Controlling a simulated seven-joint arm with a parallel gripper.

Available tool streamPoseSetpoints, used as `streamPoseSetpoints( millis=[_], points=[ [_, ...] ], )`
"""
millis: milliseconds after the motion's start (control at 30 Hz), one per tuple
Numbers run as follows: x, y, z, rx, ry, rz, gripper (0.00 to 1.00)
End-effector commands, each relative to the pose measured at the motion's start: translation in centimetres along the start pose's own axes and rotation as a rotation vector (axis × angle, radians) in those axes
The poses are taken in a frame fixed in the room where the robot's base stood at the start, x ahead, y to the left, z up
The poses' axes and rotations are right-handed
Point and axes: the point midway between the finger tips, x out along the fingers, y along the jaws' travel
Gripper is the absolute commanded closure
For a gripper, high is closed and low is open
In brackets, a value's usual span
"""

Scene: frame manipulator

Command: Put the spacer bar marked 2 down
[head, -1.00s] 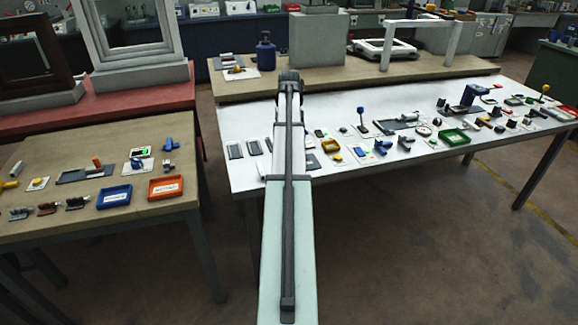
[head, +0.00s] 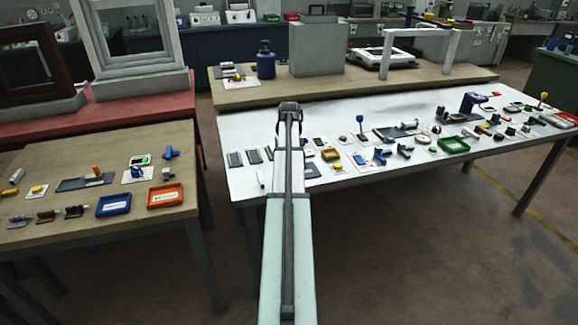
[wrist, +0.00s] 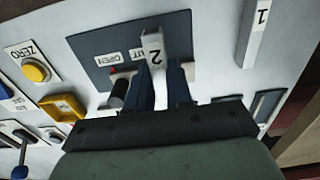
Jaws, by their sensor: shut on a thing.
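My gripper (wrist: 157,82) is shut on the spacer bar marked 2 (wrist: 156,48), a pale bar whose numbered face shows in the wrist view. The bar sticks out past the fingertips over a dark plate (wrist: 90,45) with printed labels, one reading OPEN. I cannot tell whether the bar touches the plate. The spacer bar marked 1 (wrist: 253,35) lies on the white surface to the right of the plate. In the head view my arm's end is over the white table, and the fingers and held bar are hidden.
A yellow button marked ZERO (wrist: 36,70) and a yellow-orange tray (wrist: 63,107) are left of the plate in the wrist view. The white table (head: 240,130) carries many small parts to the right of my arm. A green tray (head: 453,146) stands further right.

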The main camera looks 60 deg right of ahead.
Motion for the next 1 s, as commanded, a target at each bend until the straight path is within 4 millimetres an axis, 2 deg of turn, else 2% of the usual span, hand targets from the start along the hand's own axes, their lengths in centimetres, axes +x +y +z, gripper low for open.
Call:
streamPoseSetpoints(
  millis=[100,200,567,600,867,1000],
  points=[
    [1.7,0.0,0.1,0.000,-0.002,-0.001,1.00],
    [2.3,0.0,0.0,0.000,-0.001,0.000,1.00],
    [2.5,0.0,0.0,0.000,0.000,0.000,1.00],
    [2.6,0.0,0.0,0.000,0.000,0.000,0.79],
    [2.5,0.0,0.0,0.000,0.000,0.000,0.54],
    [2.5,0.0,0.0,0.000,0.000,0.000,0.54]
  ],
)
